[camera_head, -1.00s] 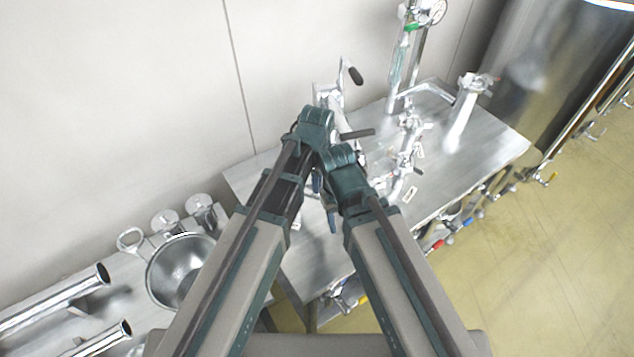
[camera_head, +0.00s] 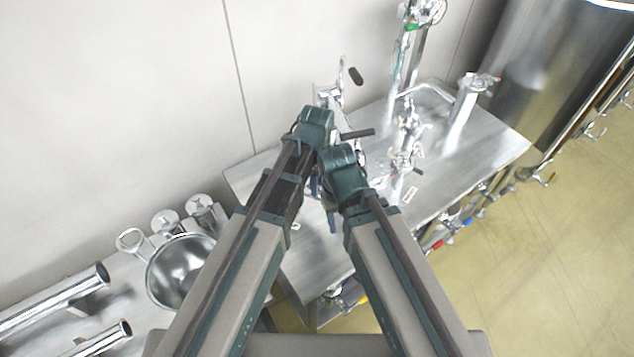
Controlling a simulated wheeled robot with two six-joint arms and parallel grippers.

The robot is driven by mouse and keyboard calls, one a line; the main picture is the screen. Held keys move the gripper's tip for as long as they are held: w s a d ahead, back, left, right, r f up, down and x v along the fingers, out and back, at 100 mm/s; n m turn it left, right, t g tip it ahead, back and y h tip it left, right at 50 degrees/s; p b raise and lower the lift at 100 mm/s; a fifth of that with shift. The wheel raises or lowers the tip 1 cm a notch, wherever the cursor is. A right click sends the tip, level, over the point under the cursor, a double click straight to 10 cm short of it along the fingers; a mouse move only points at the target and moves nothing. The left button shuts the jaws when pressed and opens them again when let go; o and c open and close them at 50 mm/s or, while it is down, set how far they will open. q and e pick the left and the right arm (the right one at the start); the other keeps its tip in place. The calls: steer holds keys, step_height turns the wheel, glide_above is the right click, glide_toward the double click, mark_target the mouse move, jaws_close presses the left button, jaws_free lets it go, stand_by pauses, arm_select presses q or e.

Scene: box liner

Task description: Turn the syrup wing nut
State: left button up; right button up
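I cannot pick out the syrup wing nut for certain. A cluster of small steel fittings and valves (camera_head: 407,150) stands on the steel table, right of my arms. A steel device with dark-ended levers (camera_head: 340,95) stands behind my wrists and is partly hidden by them. My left gripper (camera_head: 316,186) points down below the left wrist and is mostly covered by the arms. My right gripper (camera_head: 332,218) shows only as a small dark blue tip beside the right wrist. Both are close together over the table, and their finger gaps do not show.
The steel table (camera_head: 460,165) has bare room at its right and front. A tall tap column (camera_head: 468,100) and a gauge stand (camera_head: 408,45) rise at the back. A steel bowl (camera_head: 180,270) and tubes (camera_head: 55,300) lie on the left bench. A large tank (camera_head: 550,75) stands far right.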

arm_select(q)
steer(key=shift+r, duration=0.15)
step_height(320, 180, up, 14)
steer(key=p, duration=1.3)
steer(key=shift+f+p, duration=0.25)
steer(key=shift+p, duration=0.1)
steer(key=s+a+n, duration=0.3)
steer(key=a+n, duration=0.5)
steer(key=n, duration=0.3)
steer(key=s+a+n, duration=0.4)
steer(key=a+n, duration=0.5)
steer(key=n, duration=0.2)
steer(key=s+d+f+m+b, duration=0.2)
steer(key=d+f+b, duration=0.3)
steer(key=f+b, duration=0.3)
steer(key=s+d+f+m+y+b, duration=0.1)
steer(key=s+d+f+b, duration=0.2)
steer(key=d+f+b, duration=0.3)
step_height(320, 180, down, 4)
steer(key=b, duration=0.3)
steer(key=shift+d+r+m+b, duration=0.15)
steer(key=shift+r+m+b, duration=0.15)
steer(key=shift+m, duration=0.1)
steer(key=shift+s+d, duration=0.1)
steer(key=shift+s, duration=0.05)
